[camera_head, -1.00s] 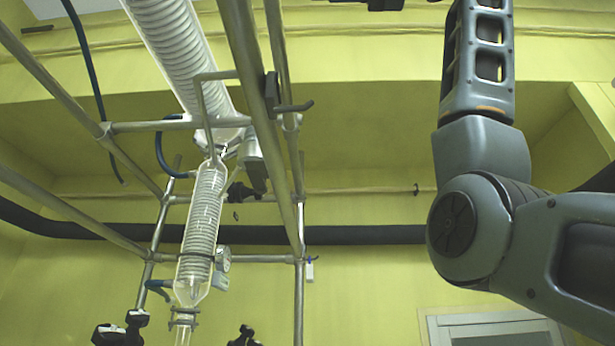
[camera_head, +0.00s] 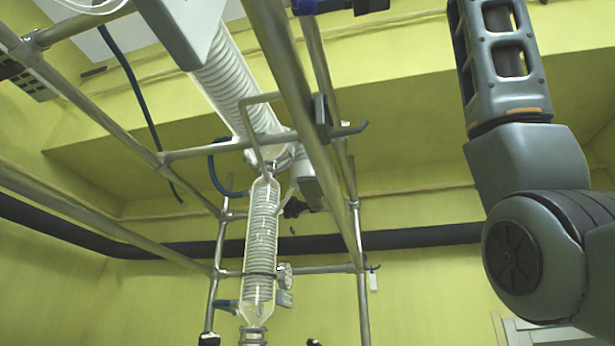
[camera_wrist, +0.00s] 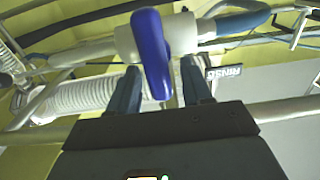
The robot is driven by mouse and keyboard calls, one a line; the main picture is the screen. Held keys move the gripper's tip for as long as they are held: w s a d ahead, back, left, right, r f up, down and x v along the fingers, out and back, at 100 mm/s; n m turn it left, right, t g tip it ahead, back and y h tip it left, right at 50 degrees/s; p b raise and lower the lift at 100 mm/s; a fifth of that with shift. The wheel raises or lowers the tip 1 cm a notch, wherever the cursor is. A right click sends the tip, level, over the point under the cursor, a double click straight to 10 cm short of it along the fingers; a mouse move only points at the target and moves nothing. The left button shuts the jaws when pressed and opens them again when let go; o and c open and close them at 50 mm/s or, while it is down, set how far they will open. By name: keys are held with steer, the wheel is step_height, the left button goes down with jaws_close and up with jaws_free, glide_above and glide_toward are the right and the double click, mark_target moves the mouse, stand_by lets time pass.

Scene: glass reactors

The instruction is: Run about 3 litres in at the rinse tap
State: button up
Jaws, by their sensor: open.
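A tap with a blue lever handle (camera_wrist: 152,55) on a white body (camera_wrist: 178,33) is close in front of my gripper in the wrist view. A partly hidden label reading "RINSE" (camera_wrist: 225,78) is just right of it. My gripper (camera_wrist: 160,68) is open, with one finger to each side of the blue handle. I cannot tell whether the fingers touch it. The handle points towards me, its lower end between the fingers. In the head view, a blue part (camera_head: 303,6) shows at the top edge; my gripper cannot be made out clearly there.
A large glass coil condenser (camera_head: 235,80) slants down to a smaller upright one (camera_head: 262,235) inside a frame of metal rods (camera_head: 300,110). A dark pipe (camera_head: 420,236) runs along the yellow wall.

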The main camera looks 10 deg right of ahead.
jaws_close()
stand_by(0.3)
steer(key=shift+s+n, duration=0.1)
steer(key=shift+n, duration=0.2)
steer(key=n, duration=0.3)
steer(key=shift+s+a, duration=0.15)
steer(key=shift+s, duration=0.15)
steer(key=shift+s+a+f+n, duration=0.1)
steer(key=shift+s+f+n, duration=0.1)
steer(key=shift+n, duration=0.8)
steer(key=shift+s+a+f+n, duration=0.1)
steer(key=shift+s+n, duration=0.05)
steer(key=shift+n, duration=0.85)
